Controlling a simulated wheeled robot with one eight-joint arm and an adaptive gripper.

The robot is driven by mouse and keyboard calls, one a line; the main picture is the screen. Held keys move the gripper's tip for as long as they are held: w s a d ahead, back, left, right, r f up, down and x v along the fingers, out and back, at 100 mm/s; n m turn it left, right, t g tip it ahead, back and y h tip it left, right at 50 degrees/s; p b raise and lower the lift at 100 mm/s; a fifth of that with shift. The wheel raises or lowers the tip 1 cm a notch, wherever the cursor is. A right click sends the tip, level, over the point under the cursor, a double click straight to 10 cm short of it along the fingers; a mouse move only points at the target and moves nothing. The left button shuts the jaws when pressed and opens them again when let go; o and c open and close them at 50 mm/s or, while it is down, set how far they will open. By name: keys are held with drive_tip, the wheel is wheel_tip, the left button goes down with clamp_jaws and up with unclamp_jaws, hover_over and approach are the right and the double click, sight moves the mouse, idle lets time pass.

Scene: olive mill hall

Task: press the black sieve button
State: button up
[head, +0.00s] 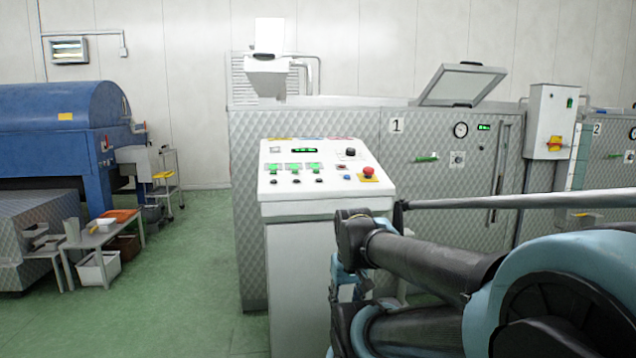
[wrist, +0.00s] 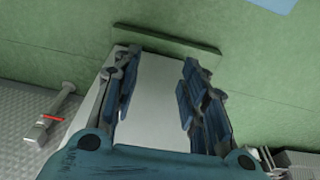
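The white control console (head: 312,208) stands in the middle of the head view, with a sloped panel on top. Several small black buttons sit in a row below green-lit ones, among them a left (head: 273,182), a middle (head: 296,181) and a right one (head: 319,180). Their labels are too small to read, so I cannot tell which is the sieve button. My gripper (head: 347,283) is below the panel's right front edge, apart from the buttons and partly hidden by my arm. In the wrist view my gripper (wrist: 160,62) points downward, fingers apart and empty, with the console's white body behind.
A red emergency button (head: 369,171) on a yellow plate and a black knob (head: 350,152) are on the panel's right. Machine 1 (head: 400,160) stands behind the console, with a long rail (head: 520,200) in front. Green floor (head: 190,270) is clear to the left.

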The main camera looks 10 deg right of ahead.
clamp_jaws()
idle(1.1)
